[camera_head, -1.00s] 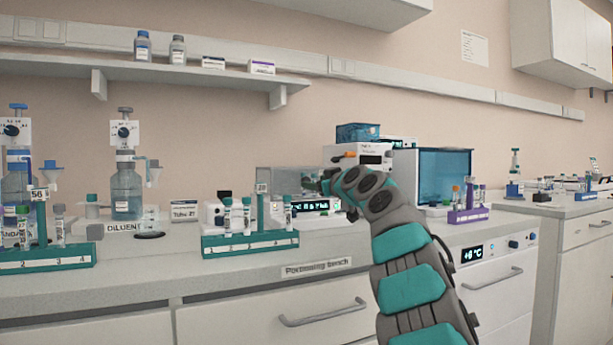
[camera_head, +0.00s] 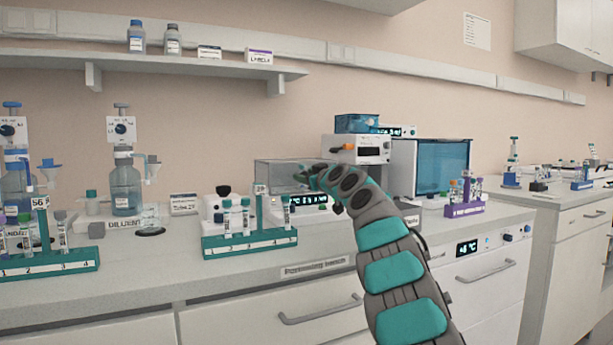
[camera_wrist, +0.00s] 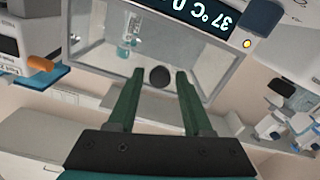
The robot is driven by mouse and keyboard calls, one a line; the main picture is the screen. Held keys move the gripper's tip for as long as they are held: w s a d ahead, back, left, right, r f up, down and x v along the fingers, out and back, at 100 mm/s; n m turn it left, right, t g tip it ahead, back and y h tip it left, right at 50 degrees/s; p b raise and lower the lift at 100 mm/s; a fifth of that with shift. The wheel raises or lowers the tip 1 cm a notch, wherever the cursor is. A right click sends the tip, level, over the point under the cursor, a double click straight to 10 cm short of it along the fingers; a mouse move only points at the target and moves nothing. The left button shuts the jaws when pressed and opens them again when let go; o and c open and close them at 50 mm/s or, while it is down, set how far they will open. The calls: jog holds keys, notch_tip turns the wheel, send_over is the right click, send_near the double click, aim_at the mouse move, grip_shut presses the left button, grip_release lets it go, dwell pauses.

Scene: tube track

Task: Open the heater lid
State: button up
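The heater (camera_head: 310,203), with a lit display, stands on the bench behind the green tube rack. Its clear, grey-framed lid (camera_head: 280,176) looks closed. In the wrist view the lid (camera_wrist: 100,62) fills the upper middle, with a round dark knob (camera_wrist: 160,77) near its edge. A tube (camera_wrist: 127,45) shows through the lid. My gripper (camera_head: 311,171) is at the right part of the lid. In the wrist view my gripper's green fingers (camera_wrist: 161,74) are apart, with the knob between their tips. Contact with the knob cannot be told.
The green rack (camera_head: 250,244) with several tubes stands in front of the heater. A white device (camera_head: 360,150) with an orange part and a blue-fronted box (camera_head: 443,167) stand to the right. A purple rack (camera_head: 463,209) is near the bench's right end.

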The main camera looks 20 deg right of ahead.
grip_shut()
dwell(1.1)
